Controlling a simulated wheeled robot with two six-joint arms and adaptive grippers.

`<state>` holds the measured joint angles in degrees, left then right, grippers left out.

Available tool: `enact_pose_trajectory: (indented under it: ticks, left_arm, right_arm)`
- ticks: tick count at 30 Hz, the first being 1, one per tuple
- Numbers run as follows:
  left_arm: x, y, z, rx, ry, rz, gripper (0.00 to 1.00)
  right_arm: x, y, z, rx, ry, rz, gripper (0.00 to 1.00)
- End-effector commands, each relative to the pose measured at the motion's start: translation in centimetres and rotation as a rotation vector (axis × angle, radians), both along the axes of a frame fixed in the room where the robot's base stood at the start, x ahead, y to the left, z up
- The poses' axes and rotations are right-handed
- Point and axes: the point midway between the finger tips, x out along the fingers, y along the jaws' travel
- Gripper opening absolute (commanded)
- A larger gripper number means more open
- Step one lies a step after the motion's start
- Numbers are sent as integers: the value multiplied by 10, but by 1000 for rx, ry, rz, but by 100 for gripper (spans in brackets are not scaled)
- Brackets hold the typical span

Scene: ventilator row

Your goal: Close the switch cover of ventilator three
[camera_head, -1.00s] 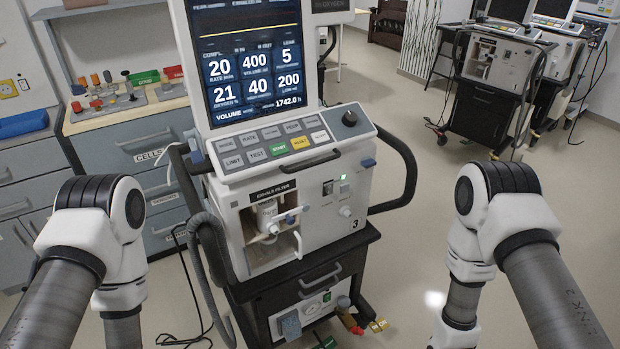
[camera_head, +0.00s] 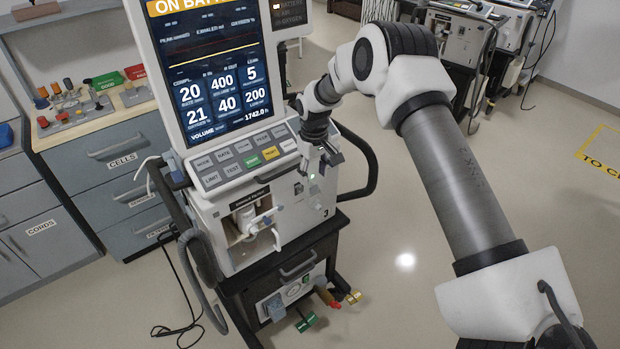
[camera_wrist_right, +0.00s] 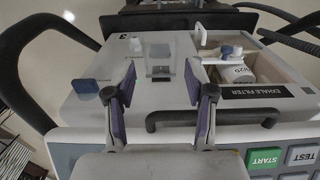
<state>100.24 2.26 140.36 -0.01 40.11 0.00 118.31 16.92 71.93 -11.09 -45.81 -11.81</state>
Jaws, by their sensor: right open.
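Ventilator three (camera_head: 226,172) stands in the middle of the head view, with a "3" on its lower front panel. In the right wrist view its front (camera_wrist_right: 95,105) appears upside down. A small clear box-like part, which looks like the switch cover (camera_wrist_right: 160,62), stands out from the panel between my fingers; its exact angle is hard to tell. My right gripper (camera_head: 325,160) is at the upper right of the front panel. In the wrist view the open fingers (camera_wrist_right: 160,82) are on either side of the clear part, with nothing held. My left gripper is out of view.
A black handle (camera_wrist_right: 212,121) and the exhale filter recess (camera_wrist_right: 275,65) are beside the fingers in the wrist view. A black side rail (camera_head: 366,165) and grey hose (camera_head: 190,270) flank the ventilator.

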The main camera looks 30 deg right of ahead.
Motion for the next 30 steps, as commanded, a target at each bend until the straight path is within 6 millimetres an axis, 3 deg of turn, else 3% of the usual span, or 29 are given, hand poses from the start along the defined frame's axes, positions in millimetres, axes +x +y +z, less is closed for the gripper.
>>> enact_pose_trajectory:
  ticks: [6, 14, 15, 19, 30]
  left_arm:
    - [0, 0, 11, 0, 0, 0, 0]
    - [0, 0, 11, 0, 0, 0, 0]
    - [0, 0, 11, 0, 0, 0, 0]
    - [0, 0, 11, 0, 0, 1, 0]
    - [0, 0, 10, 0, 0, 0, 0]
  right_arm:
    - [0, 0, -33, 0, 1, 0, 54]
    - [0, 0, -39, 0, 1, 1, 54]
    - [0, 0, -39, 0, 1, 1, 47]
    - [0, 0, -39, 0, 1, 0, 1]
    - [-1, 0, -40, 1, -17, 0, 0]
